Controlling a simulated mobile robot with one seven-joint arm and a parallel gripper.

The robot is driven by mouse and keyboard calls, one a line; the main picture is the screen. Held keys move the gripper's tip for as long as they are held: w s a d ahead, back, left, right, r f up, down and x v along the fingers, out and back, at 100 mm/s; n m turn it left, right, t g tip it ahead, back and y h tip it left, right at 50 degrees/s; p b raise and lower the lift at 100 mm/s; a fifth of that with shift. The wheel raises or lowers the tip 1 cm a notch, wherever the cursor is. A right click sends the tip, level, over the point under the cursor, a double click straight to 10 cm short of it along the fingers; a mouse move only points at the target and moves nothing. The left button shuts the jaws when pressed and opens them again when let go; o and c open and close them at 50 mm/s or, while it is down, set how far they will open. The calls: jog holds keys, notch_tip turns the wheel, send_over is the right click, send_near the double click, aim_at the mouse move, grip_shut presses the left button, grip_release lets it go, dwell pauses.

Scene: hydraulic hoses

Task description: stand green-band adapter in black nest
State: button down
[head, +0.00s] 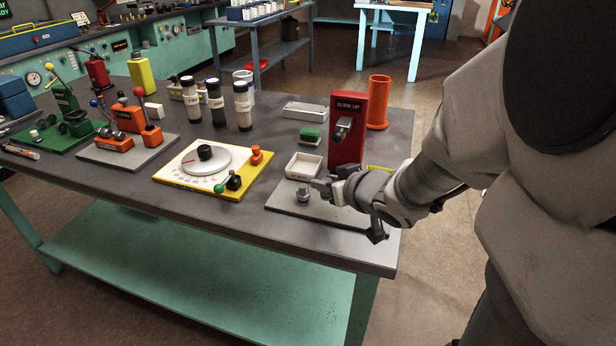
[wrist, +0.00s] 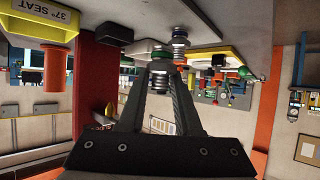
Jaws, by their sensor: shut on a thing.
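In the wrist view my gripper (wrist: 162,68) is shut on a metal adapter (wrist: 160,76) with a green band, held between the fingertips with its threaded part between the fingers. The adapter's far end is close to the grey board; I cannot tell whether it touches. A black block (wrist: 112,32), likely the black nest, shows beside it, next to the red post. A second metal fitting (wrist: 180,43) stands right beside the held adapter. In the head view my gripper (head: 322,187) is low over the board, and the held adapter and the nest cannot be made out.
On the grey board (head: 285,205) are a standing fitting (head: 303,194), a white tray (head: 304,168) and a red post (head: 346,128) marked SLIDE UP. A yellow tray (wrist: 42,18) is beyond the post. An orange tube (head: 378,103) stands behind. A dial plate (head: 210,167) is left.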

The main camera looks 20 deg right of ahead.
jog(key=shift+s+r+p, duration=0.1)
jog(key=shift+p, duration=0.25)
jog(key=shift+w+d+f+p, duration=0.2)
jog(key=shift+w+d+p, duration=0.3)
jog(key=shift+w+d, duration=0.8)
jog(key=shift+w+d+f+p, duration=0.15)
jog(key=shift+w+d+p, duration=0.5)
jog(key=shift+w, duration=1.05)
jog(key=shift+w+d+f+p, duration=0.2)
jog(key=shift+w+d+p, duration=0.15)
jog(key=shift+w+d, duration=1)
jog(key=shift+w+a+f, duration=0.15)
jog(key=shift+w+f, duration=0.1)
jog(key=shift+f+b, duration=1)
jog(key=shift+f, duration=0.1)
jog(key=c, duration=0.5)
grip_release()
